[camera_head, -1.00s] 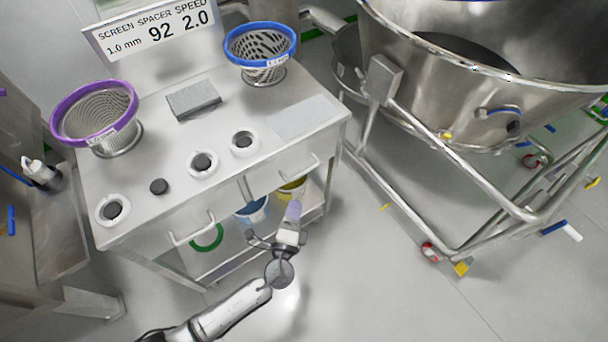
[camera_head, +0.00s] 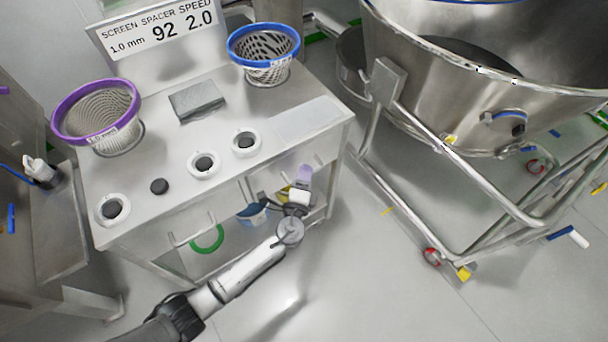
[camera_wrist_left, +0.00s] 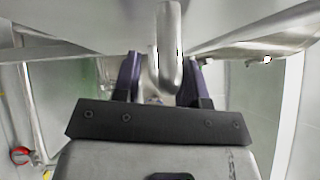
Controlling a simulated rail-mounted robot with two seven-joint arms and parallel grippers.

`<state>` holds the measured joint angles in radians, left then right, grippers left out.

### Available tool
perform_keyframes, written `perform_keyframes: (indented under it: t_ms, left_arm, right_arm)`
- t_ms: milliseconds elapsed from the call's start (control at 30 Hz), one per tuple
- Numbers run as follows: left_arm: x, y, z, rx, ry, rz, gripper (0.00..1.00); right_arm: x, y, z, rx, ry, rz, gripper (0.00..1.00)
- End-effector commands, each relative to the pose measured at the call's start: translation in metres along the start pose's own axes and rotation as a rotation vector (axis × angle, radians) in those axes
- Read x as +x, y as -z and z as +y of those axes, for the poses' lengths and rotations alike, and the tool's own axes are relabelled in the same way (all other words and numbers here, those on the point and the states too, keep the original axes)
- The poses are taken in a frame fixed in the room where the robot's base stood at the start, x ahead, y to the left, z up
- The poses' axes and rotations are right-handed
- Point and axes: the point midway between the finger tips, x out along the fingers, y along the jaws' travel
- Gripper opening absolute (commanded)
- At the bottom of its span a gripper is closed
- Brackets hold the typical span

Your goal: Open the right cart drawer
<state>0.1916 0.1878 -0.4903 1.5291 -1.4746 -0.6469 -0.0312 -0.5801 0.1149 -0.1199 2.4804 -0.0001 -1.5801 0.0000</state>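The cart (camera_head: 222,172) stands at the left with two drawer handles on its front. The right cart drawer's handle (camera_head: 319,161) is partly hidden by my left gripper (camera_head: 285,187), which is up against the cart front. In the left wrist view, a rounded metal handle bar (camera_wrist_left: 169,60) reaches between the two dark purple fingers of the left gripper (camera_wrist_left: 161,80). The fingers are apart, with gaps visible on both sides of the bar. The right drawer looks closed. The left drawer handle (camera_head: 192,240) is free. My right gripper is not in view.
On the cart top are a purple-rimmed screen (camera_head: 98,112), a blue-rimmed screen (camera_head: 263,48), a grey block (camera_head: 197,100) and ring spacers. A green ring (camera_head: 208,240) and a blue container (camera_head: 254,215) sit below.

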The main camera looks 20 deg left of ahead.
Motion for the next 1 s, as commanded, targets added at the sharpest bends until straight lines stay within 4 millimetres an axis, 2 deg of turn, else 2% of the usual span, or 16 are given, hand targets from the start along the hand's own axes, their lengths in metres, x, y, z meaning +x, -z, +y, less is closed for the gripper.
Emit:
perform_keyframes:
  t_ms: [133, 533, 1000]
  left_arm:
    - [-0.0001, 0.0000, 0.0000, 0.000, 0.000, 0.000, 0.39]
    - [-0.0003, -0.0001, 0.0001, 0.000, 0.000, 0.000, 0.01]
    - [-0.0021, 0.0017, 0.0003, -0.001, -0.001, 0.000, 0.00]
  right_arm:
    - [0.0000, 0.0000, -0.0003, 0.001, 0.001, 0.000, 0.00]
    - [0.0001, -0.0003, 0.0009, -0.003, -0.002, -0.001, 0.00]
    - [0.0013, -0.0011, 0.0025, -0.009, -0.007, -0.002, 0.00]
